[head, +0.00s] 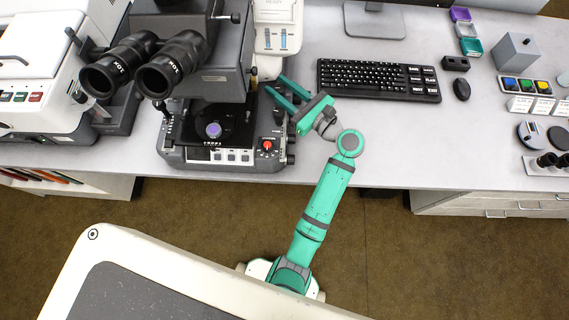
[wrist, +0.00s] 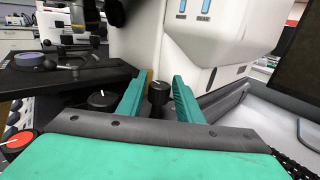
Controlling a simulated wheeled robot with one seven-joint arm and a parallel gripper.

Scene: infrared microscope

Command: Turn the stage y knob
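The dark microscope (head: 213,60) stands on the bench at the left, with its black stage (head: 222,130) below the eyepieces. The stage also shows in the wrist view (wrist: 60,82). My gripper (head: 275,84) is at the right side of the stage, open. In the wrist view a small black knob (wrist: 158,92) with a pale mark on top shows between the two green fingers, with space on both sides. A second, wider black knob (wrist: 102,100) shows left of the left finger. Which one is the stage y knob cannot be told from labels.
A red-orange dial (head: 267,145) is on the microscope base; it also shows in the wrist view (wrist: 18,142). A white instrument (head: 277,38) stands just behind my gripper. A keyboard (head: 378,80) and mouse (head: 461,89) lie to the right. Bench front between is clear.

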